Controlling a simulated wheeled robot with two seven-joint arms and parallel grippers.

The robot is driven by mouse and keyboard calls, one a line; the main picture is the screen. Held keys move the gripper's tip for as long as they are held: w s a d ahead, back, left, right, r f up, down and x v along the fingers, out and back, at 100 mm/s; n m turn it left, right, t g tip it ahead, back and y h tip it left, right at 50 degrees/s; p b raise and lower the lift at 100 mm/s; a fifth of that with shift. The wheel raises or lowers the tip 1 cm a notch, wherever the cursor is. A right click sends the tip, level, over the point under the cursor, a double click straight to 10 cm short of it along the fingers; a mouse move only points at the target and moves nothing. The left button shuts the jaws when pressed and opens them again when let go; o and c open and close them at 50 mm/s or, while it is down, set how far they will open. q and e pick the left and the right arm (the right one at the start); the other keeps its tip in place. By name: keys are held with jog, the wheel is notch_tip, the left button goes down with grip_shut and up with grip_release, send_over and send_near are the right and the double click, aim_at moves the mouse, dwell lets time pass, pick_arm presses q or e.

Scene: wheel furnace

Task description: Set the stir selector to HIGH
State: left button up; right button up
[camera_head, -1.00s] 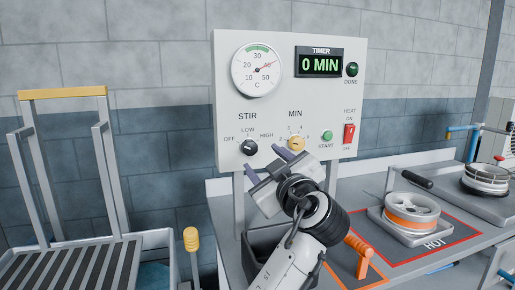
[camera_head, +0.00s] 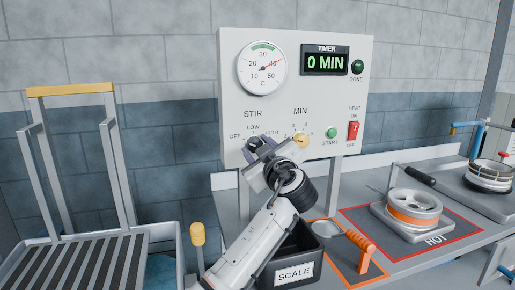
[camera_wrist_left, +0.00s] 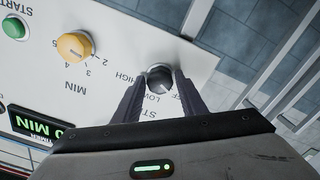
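The stir selector is a small black knob (camera_head: 253,143) under the STIR label, with OFF, LOW and HIGH marked around it. My left gripper (camera_head: 264,150) is at the panel and partly hides the knob in the head view. In the left wrist view the knob (camera_wrist_left: 160,77) sits between the two dark fingertips of my left gripper (camera_wrist_left: 158,86), which are spread on either side of it. I cannot tell whether they touch it. The wrist view is upside down, with HIGH on the knob's left. The knob's pointer direction is not clear. My right gripper is not in view.
The white control panel (camera_head: 300,90) carries a yellow MIN knob (camera_head: 301,141), a green START button (camera_head: 332,132) and a red HEAT switch (camera_head: 353,131). A black SCALE box (camera_head: 293,272) and a hot plate with an orange-banded wheel (camera_head: 413,207) stand below. A rack (camera_head: 66,92) stands left.

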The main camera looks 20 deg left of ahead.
pick_arm(q)
jog(key=c, duration=0.6)
